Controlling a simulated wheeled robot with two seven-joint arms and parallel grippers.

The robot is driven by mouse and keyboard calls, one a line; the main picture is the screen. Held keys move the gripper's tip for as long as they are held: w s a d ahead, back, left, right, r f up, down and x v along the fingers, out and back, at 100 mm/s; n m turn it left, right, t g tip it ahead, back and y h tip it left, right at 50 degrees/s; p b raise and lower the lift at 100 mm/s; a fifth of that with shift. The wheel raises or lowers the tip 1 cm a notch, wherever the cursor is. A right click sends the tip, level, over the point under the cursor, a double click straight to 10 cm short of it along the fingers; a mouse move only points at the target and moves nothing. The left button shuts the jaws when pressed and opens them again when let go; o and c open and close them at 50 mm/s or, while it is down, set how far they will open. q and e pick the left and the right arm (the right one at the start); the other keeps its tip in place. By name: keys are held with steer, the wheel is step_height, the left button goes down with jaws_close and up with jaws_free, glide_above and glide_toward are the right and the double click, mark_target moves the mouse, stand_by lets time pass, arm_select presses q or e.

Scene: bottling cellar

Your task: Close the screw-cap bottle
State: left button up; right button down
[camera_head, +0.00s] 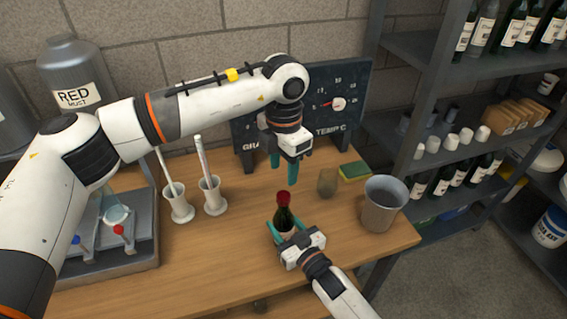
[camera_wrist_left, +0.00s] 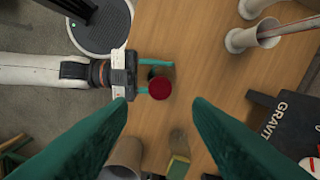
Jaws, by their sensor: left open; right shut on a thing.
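The dark green bottle (camera_head: 285,220) stands upright on the wooden table, with a red cap (camera_head: 284,197) on its top. From these views I cannot tell how tightly the cap sits. My right gripper (camera_head: 288,235) is shut around the bottle's body from the front. In the left wrist view the red cap (camera_wrist_left: 160,88) shows from above, and my right gripper (camera_wrist_left: 155,76) reaches the bottle from the left. My left gripper (camera_head: 283,172) points down, open and empty, above the cap and apart from it. In its wrist view the cap lies between the two teal fingers.
A grey metal bucket (camera_head: 382,205) stands right of the bottle. A small cup (camera_head: 327,182) and a green-yellow sponge (camera_head: 355,171) are behind. Two white stands (camera_head: 213,196) with tubes are to the left. A dark gauge board (camera_head: 340,105) stands at the back.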

mark_target(283, 195)
arm_select(q)
steer(key=shift+r+n, duration=0.15)
steer(key=shift+n, duration=0.35)
steer(key=shift+f, duration=4.05)
steer(key=shift+c, duration=0.3)
jaws_close()
steer(key=shift+o, duration=1)
jaws_free()
